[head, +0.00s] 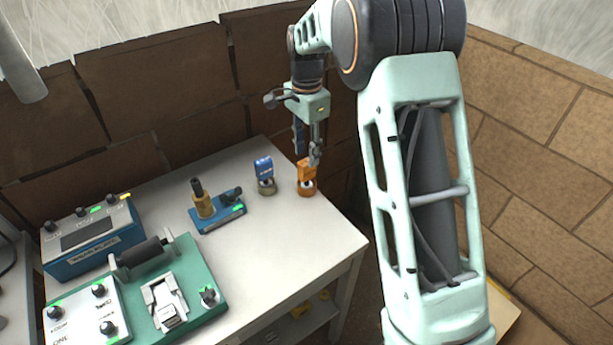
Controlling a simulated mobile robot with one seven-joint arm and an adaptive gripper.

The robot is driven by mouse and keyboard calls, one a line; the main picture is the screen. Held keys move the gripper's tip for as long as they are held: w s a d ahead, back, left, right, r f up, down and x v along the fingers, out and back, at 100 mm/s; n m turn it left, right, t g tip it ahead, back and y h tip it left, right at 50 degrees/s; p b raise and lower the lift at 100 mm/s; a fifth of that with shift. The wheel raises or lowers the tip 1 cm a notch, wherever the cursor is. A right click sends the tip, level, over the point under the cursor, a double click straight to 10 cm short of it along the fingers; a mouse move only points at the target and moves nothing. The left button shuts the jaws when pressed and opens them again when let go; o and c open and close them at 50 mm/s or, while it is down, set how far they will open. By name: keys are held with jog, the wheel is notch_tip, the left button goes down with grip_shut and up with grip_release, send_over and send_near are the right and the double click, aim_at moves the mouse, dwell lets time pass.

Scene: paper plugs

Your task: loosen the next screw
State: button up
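My gripper (307,154) hangs over the back right part of the white table (285,248), pointing down. Its two fingers look spread apart. They are at the top of an orange block on a round brown base (306,188), and I cannot tell whether they touch it. To its left stands a blue block on an olive round base (265,186). A small blue fixture (222,217) holds a brass cylinder (202,201) with a dark top. No screw can be made out clearly at this size.
A blue control box (95,237) with knobs stands at the left. A green board (195,270) with a dark roller (146,251), a clamp and knobs lies at the front left. Brown panels stand behind. The front right of the tabletop is clear.

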aim_at(306, 161)
jog(key=shift+f+b, duration=0.9)
jog(key=shift+f, duration=0.95)
grip_shut()
jog(key=shift+r, duration=0.25)
jog(key=shift+r+p, duration=2.65)
jog(key=shift+r, duration=0.7)
